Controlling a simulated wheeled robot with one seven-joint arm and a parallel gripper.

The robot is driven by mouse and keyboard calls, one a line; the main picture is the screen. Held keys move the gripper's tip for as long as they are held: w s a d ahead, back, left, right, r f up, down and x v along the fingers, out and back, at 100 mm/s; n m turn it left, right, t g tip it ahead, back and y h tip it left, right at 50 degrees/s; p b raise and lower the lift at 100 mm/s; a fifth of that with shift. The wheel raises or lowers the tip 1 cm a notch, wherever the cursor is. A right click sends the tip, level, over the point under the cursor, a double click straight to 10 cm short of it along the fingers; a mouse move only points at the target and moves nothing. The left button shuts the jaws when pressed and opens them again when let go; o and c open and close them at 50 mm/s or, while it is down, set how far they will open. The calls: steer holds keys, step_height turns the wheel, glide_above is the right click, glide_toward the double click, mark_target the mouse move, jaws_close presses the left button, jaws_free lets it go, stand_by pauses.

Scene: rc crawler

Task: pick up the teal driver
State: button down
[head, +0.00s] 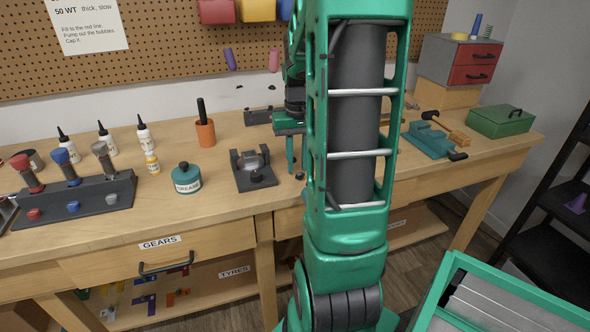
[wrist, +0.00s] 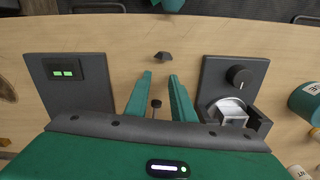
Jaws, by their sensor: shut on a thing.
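My gripper (head: 296,155) points down over the workbench, partly hidden behind my own arm in the head view. In the wrist view its two teal fingers (wrist: 160,76) stand a little apart, closed on a slim thing. I take this to be the teal driver (wrist: 156,104); a dark round end and a thin shaft show between the fingers. Its teal part cannot be told from the fingers, and most of it is hidden. I cannot tell whether it touches the bench.
A dark stand with a knob (wrist: 238,76) is beside the gripper. A dark box with a green display (wrist: 66,72) is on the other side. A small dark wedge (wrist: 163,57) lies near the fingertips. A teal grease tub (head: 187,179) and orange cup (head: 205,132) stand farther left.

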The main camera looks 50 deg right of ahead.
mark_target(297, 164)
steer(key=c, duration=2.5)
jaws_free()
steer(key=shift+r, duration=0.1)
steer(key=shift+c, duration=0.2)
steer(key=shift+r, duration=0.5)
step_height(297, 164, up, 3)
steer(key=shift+f, duration=0.1)
steer(key=w+a+r, duration=0.1)
steer(key=a+r, duration=0.6)
steer(key=a, duration=0.4)
steer(key=shift+w+a, duration=0.15)
steer(key=shift+a, duration=0.15)
